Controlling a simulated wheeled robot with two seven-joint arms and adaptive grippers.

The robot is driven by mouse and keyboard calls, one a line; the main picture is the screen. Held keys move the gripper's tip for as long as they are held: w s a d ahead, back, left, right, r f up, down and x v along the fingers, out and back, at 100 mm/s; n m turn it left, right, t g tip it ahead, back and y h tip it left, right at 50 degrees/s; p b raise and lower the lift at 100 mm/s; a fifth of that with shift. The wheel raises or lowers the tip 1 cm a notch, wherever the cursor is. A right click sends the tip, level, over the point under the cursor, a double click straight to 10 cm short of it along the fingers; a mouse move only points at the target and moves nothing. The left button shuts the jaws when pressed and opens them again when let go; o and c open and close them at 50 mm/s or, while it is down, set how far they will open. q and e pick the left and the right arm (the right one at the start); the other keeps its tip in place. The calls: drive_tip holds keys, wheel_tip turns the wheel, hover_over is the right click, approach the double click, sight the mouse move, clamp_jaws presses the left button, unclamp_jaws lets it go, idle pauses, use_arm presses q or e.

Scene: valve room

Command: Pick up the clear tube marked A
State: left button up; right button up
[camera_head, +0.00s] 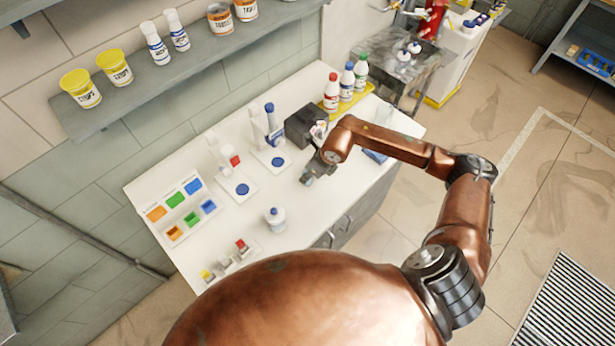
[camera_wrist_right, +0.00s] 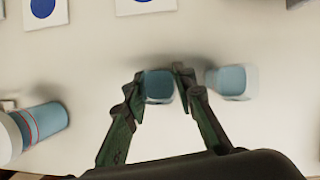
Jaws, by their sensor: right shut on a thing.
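My right gripper (camera_wrist_right: 158,76) is shut on a small clear tube (camera_wrist_right: 158,88) with a bluish look, one finger on each side of it. A second, similar clear tube (camera_wrist_right: 232,80) stands just to the right, apart from the fingers. No letter is readable on either tube, so I cannot tell which is A. In the head view my right gripper (camera_head: 310,177) is low over the right part of the white table (camera_head: 335,222). Whether the held tube touches the table is unclear. My left gripper is not in view.
A dark box (camera_head: 304,127) and several capped bottles on a yellow tray (camera_head: 368,94) are at the back.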

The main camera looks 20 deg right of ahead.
clamp_jaws()
drive_tip(key=shift+r, duration=0.15)
drive_tip(key=shift+w+r, duration=0.1)
drive_tip(key=shift+r, duration=0.45)
drive_tip(key=s+d+r+b, duration=0.3)
drive_tip(key=s+d+r, duration=0.2)
drive_tip(key=s+r, duration=0.6)
drive_tip(key=shift+s+r, duration=0.3)
drive_tip(key=shift+s, duration=0.85)
